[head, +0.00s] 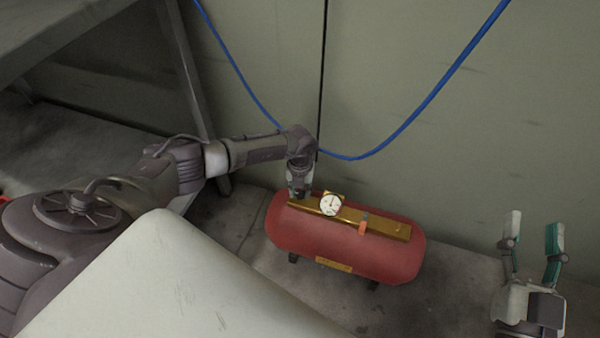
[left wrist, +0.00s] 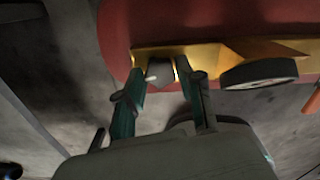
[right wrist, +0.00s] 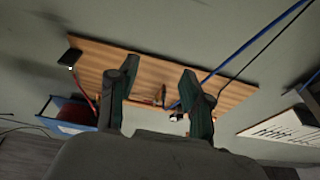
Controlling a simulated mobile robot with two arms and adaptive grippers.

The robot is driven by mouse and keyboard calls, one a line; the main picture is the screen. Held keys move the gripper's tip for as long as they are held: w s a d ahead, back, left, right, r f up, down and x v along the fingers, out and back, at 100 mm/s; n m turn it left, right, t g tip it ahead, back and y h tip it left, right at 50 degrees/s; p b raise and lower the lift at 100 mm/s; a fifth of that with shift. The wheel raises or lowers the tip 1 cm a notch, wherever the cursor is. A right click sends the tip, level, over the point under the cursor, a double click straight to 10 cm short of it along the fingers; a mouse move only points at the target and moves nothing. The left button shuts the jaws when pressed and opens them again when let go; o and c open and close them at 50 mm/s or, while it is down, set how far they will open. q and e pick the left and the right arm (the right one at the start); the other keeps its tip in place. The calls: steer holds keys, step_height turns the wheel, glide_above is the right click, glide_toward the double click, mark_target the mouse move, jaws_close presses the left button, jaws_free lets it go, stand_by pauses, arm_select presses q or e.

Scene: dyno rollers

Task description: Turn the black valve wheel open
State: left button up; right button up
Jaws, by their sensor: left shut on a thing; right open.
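A red tank (head: 345,240) lies on its side on the floor with a brass bar (head: 385,227) along its top. My left gripper (head: 299,193) reaches down at the left end of the bar and hides the valve wheel in the head view. In the left wrist view, the left gripper (left wrist: 160,72) is shut on a small greyish piece, which I take for the valve wheel (left wrist: 160,73), at the bar's end. Its black colour does not show clearly. My right gripper (head: 533,222) is open and empty, away to the right of the tank.
A round white gauge (head: 331,204) and an orange fitting (head: 363,226) stand on the bar, right of my left gripper. A blue hose (head: 400,135) hangs along the wall behind. The right wrist view shows a wooden board (right wrist: 225,95) and a blue box (right wrist: 62,115).

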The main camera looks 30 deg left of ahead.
arm_select(q)
steer(key=shift+r+n+p, duration=0.25)
steer(key=shift+n+p, duration=0.45)
steer(key=shift+n, duration=0.2)
steer(key=shift+n+p, duration=0.75)
steer(key=shift+n, duration=0.25)
arm_select(e)
step_height(320, 180, down, 12)
steer(key=s+d+g+h, duration=0.2)
steer(key=d+g+h, duration=0.1)
steer(key=g, duration=0.5)
arm_select(q)
steer(key=n+p, duration=0.2)
steer(key=shift+n, duration=0.3)
steer(key=shift+w+n+p, duration=0.1)
steer(key=shift+n+p, duration=0.65)
steer(key=shift+n, duration=0.35)
steer(key=shift+f+n+p, duration=0.15)
steer(key=shift+n+p, duration=0.3)
steer(key=shift+n, duration=0.35)
arm_select(e)
steer(key=s+d+f+g+h, duration=0.1)
steer(key=s+d+f+g, duration=0.1)
steer(key=s, duration=0.4)
steer(key=s+d+f+g+h, duration=0.1)
steer(key=s+d+f+g, duration=0.1)
steer(key=s+f+g, duration=0.2)
steer(key=shift+s+m+g, duration=0.4)
steer(key=shift+s+g, duration=1.1)
steer(key=shift+s, duration=0.3)
